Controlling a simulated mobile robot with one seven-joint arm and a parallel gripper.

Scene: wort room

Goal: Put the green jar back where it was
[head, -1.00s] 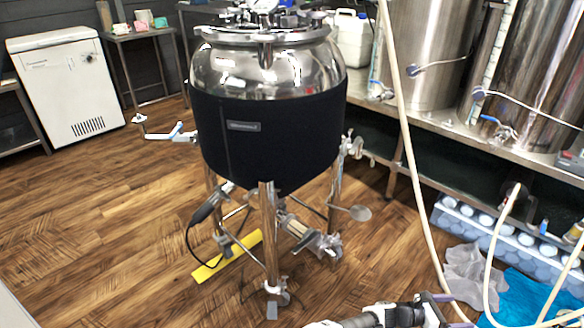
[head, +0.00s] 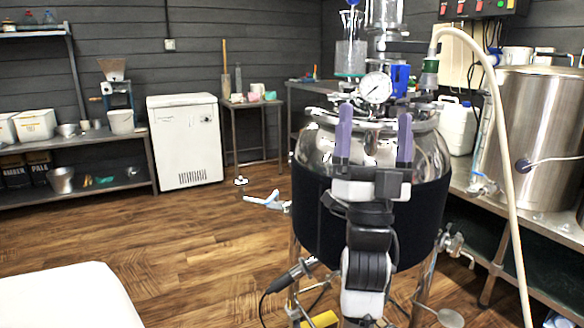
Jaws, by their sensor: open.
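My gripper (head: 374,125) is in the middle of the head view, its two purple fingers upright and spread apart with nothing held between them. It is in front of the steel kettle in a black jacket (head: 318,215) and hides part of it. A small green item (head: 270,96) stands on the small table at the back, beside a pale pink cup (head: 257,89). It may be the green jar, but it is too small to tell for sure. My gripper is far from it, in front and to the right.
A white chest unit (head: 185,140) stands left of the small table (head: 262,103). A shelf bench (head: 90,138) with tubs is at the far left. The kettle carries a gauge (head: 375,88). A pale hose (head: 505,150) hangs at right. The wooden floor (head: 180,240) at left is mostly clear.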

